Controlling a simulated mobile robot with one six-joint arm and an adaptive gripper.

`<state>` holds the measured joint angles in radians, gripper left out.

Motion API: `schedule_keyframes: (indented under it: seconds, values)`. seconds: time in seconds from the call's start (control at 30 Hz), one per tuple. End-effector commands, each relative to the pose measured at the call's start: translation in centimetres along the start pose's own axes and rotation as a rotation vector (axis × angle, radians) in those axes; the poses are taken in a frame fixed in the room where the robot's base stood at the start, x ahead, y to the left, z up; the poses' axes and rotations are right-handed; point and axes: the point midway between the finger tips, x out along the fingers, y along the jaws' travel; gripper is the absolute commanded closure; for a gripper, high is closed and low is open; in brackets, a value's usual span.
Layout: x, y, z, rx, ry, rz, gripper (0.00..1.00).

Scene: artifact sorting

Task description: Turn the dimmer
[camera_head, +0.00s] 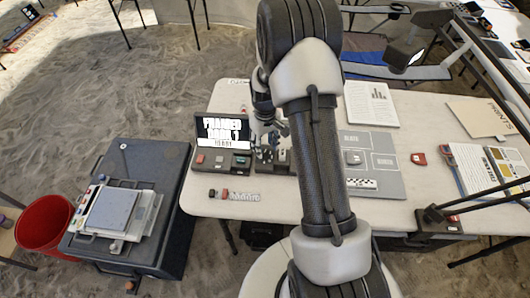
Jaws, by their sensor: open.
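My gripper (266,152) is at the left side of the table, pointing down over a dark control box with the laptop-like screen just left of it. My own arm covers much of this area, and the fingers are small and dark. The gripper is open, and I see nothing held in it. The dark control panel (240,164) lies below the screen (222,130) and carries small red and grey buttons. A dark box (283,166) shows partly beside the gripper. I cannot make out the dimmer knob, and I cannot tell whether the fingers touch anything.
The white table (290,207) has a row of small pieces (234,195) near its front left. A grey sorting mat (388,178), a red block (418,159) and papers (371,104) lie right of my arm. A dark case (125,160) and a red bucket (44,222) stand left.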

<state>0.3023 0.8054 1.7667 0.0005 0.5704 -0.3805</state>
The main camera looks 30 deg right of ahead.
Motion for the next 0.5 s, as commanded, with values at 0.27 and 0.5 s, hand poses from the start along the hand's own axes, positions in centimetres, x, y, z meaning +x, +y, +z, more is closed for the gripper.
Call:
schedule_keyframes:
  seconds: [0.27, 0.5]
  values:
    - [2.8, 0.0, 0.0, 0.000, 0.001, 0.000, 0.57]
    - [2.9, 0.0, 0.0, 0.000, 0.001, 0.000, 0.57]
